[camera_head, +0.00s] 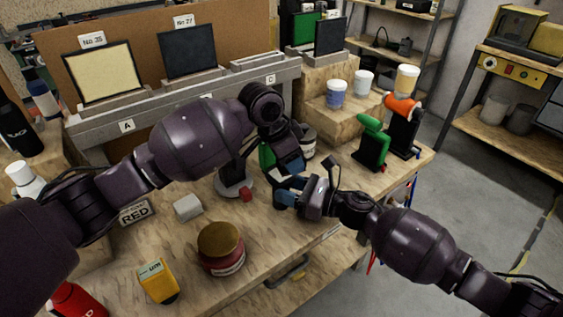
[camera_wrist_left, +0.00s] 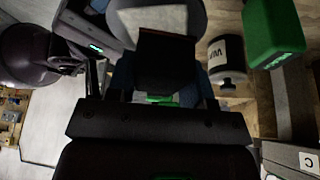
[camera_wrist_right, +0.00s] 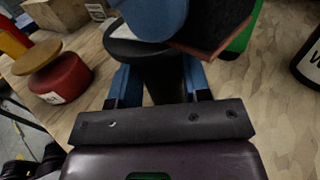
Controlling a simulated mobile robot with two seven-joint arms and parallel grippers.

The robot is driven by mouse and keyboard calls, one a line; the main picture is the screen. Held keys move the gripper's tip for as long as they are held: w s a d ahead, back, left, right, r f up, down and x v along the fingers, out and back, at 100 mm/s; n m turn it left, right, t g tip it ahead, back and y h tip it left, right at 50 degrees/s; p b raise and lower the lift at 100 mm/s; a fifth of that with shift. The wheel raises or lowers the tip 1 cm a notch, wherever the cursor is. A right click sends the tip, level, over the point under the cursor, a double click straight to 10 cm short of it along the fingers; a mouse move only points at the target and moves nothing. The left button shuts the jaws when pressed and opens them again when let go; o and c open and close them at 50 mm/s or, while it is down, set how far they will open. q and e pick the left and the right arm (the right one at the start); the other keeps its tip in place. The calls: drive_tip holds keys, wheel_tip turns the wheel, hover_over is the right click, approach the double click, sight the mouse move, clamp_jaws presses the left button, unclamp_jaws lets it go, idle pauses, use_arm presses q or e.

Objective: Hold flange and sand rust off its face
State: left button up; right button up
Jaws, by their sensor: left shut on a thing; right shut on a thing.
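My right gripper (camera_head: 279,192) is shut on the flange, a dark round disc (camera_wrist_right: 132,47) beyond the blue fingers in the right wrist view. My left gripper (camera_head: 291,166) is just above it and shut on a dark sanding block (camera_wrist_left: 166,64). The block's reddish-brown edge (camera_wrist_right: 222,50) shows close to the flange in the right wrist view. In the head view the grippers mostly cover both things.
A red tin (camera_head: 221,259) and yellow block (camera_head: 158,281) stand at the front left. A green tool (camera_head: 371,143) and several cups stand at the right. A white-labelled tin (camera_wrist_left: 226,62) stands near my left gripper.

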use_arm(q)
drive_tip(key=shift+r, duration=4.1)
drive_tip(key=shift+w, duration=0.1)
use_arm(e)
drive_tip(key=o, duration=1.3)
drive_tip(key=shift+c, duration=0.2)
drive_tip(key=v, duration=1.2)
use_arm(q)
drive_tip(key=shift+d, duration=0.1)
